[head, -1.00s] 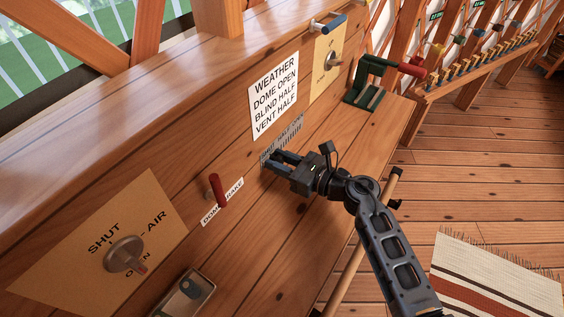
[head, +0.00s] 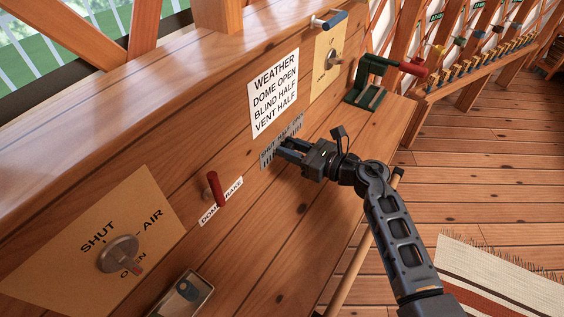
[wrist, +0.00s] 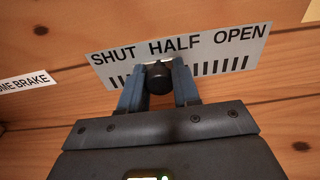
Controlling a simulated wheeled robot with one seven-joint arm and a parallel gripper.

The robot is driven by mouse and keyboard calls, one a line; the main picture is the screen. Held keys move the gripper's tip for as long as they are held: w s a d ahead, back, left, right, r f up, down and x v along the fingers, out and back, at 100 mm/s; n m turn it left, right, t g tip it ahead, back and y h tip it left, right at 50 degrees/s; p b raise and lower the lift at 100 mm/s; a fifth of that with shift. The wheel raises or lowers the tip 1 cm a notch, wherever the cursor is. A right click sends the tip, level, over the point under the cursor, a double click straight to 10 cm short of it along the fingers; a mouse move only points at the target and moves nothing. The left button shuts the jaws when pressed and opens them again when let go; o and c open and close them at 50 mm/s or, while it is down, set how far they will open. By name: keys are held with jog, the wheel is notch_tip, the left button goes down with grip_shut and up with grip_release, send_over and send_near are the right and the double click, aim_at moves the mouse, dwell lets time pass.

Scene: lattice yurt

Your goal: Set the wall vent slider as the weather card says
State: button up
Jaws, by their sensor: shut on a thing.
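The weather card (head: 273,93) on the wooden panel reads DOME OPEN, BLIND HALF, VENT HALF. Below it is the grey vent slider plate (head: 267,160), marked SHUT, HALF, OPEN; it shows large in the wrist view (wrist: 228,50). The dark round slider knob (wrist: 158,80) sits between SHUT and HALF, nearer HALF and seemingly a little left of that word. My gripper (wrist: 158,70) is shut on the knob, one finger on each side. In the head view my gripper (head: 285,145) hides the knob and part of the plate's scale.
A red dome brake handle (head: 215,188) is left of the slider. A SHUT-AIR-OPEN dial (head: 119,253) is lower left. A green stand with a red handle (head: 372,82) is right of the card.

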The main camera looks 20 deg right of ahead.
jog(key=shift+w+d+b, duration=0.4)
jog(key=shift+w+d, duration=0.1)
jog(key=shift+d, duration=0.4)
jog(key=o, duration=1.1)
jog(key=shift+s+d+r+p, duration=0.5)
jog(key=shift+s+d+p, duration=0.1)
jog(key=shift+s, duration=0.4)
jog(key=shift+s+d+r+p, duration=0.5)
jog(key=shift+s+d+p, duration=0.1)
jog(key=shift+s, duration=0.4)
jog(key=shift+s+d+r+p, duration=0.5)
jog(key=shift+s+d+p, duration=0.1)
jog(key=shift+s, duration=0.4)
